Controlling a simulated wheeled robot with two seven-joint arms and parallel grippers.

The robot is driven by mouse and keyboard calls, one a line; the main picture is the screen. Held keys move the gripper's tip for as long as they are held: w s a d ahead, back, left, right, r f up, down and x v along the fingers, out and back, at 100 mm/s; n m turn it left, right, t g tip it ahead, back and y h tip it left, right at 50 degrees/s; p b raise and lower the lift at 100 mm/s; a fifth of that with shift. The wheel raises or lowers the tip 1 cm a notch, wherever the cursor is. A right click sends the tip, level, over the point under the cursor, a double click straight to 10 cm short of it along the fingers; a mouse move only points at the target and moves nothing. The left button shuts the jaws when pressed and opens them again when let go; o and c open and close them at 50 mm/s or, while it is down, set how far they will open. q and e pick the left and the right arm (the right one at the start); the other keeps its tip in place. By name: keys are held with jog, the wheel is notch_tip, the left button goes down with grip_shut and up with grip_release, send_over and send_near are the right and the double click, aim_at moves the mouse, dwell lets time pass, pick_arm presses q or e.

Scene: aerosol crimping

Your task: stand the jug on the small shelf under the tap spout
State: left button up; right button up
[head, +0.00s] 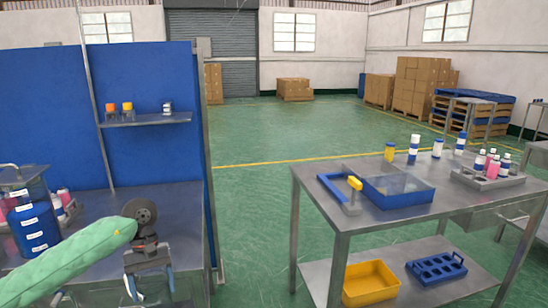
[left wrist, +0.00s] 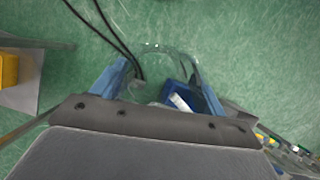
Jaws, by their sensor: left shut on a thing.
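My left gripper (head: 150,286) is in front of the left bench, at the end of my green-sleeved arm. Its blue fingers are shut on a clear, see-through thing that looks like the jug; its curved rim (left wrist: 168,47) shows between the fingers in the left wrist view, with green floor behind. In the head view the jug is hard to make out. A blue drum (head: 33,228) with white labels stands on the left bench, partly behind my arm. I cannot clearly make out the tap spout or the small shelf under it. My right gripper is not in view.
The left bench (head: 185,215) has a blue back panel (head: 150,75) with a high shelf (head: 145,119) carrying small bottles. The right table (head: 385,222) holds a blue tray, bottles and a rack. Green floor lies free between them.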

pick_arm(q)
jog(key=s+d+f+m+y+p, duration=0.1)
jog(key=s+d+f+m+p, duration=0.2)
jog(key=d, duration=0.7)
jog(key=f+m+p, duration=0.1)
jog(key=p, duration=0.1)
jog(key=shift+d+f+m+y+p, duration=0.3)
jog(key=shift+d+f+y+p, duration=0.05)
jog(key=shift+f+y, duration=0.05)
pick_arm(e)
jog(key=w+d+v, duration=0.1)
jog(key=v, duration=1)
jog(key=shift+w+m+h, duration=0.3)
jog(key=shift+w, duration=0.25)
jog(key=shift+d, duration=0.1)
